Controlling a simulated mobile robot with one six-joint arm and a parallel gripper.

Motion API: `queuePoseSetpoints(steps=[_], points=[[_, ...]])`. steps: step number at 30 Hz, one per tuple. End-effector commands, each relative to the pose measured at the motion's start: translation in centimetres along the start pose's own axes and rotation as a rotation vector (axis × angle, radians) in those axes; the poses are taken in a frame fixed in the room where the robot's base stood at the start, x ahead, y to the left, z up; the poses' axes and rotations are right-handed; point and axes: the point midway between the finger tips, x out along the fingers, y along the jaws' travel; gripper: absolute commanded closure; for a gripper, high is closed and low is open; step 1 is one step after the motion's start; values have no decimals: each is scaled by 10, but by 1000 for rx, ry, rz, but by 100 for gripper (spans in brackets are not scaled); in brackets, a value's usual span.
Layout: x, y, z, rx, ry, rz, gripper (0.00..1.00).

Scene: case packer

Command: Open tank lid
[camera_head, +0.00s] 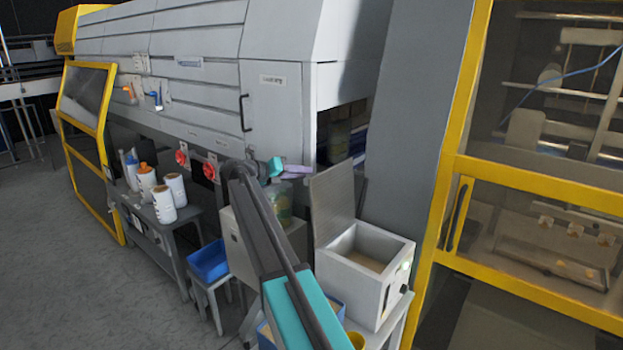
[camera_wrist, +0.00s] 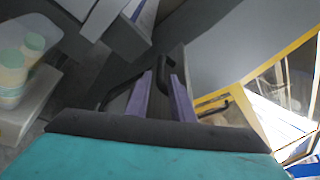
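The tank (camera_head: 405,252) is a white box on a stand at the lower middle of the head view. Its grey lid (camera_head: 333,203) stands upright, tilted slightly back at the left side, and the tank's mouth is uncovered. My gripper (camera_head: 298,169) is left of the lid's upper edge, with purple fingers pointing toward it. In the wrist view my gripper's two purple fingers (camera_wrist: 161,88) are apart, with a visible gap. A dark bar shows near the fingertips; I cannot tell whether it is touched or what it belongs to.
A pale box with a translucent container (camera_head: 280,203) stands left of the tank. A blue bin (camera_head: 208,262) sits on a stool, and several white bottles (camera_head: 163,205) stand on a side table. The yellow-framed machine door (camera_head: 450,215) is close on the right. Grey floor is free at left.

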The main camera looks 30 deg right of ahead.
Motion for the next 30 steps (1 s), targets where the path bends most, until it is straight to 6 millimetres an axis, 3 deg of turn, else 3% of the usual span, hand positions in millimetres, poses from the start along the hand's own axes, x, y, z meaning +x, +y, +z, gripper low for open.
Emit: queuePoseSetpoints(steps=[6,10,30], points=[[-30,1,-1,0,-1,0,78],[-38,0,-1,-1,0,0,78],[-41,1,-2,0,1,1,78]])
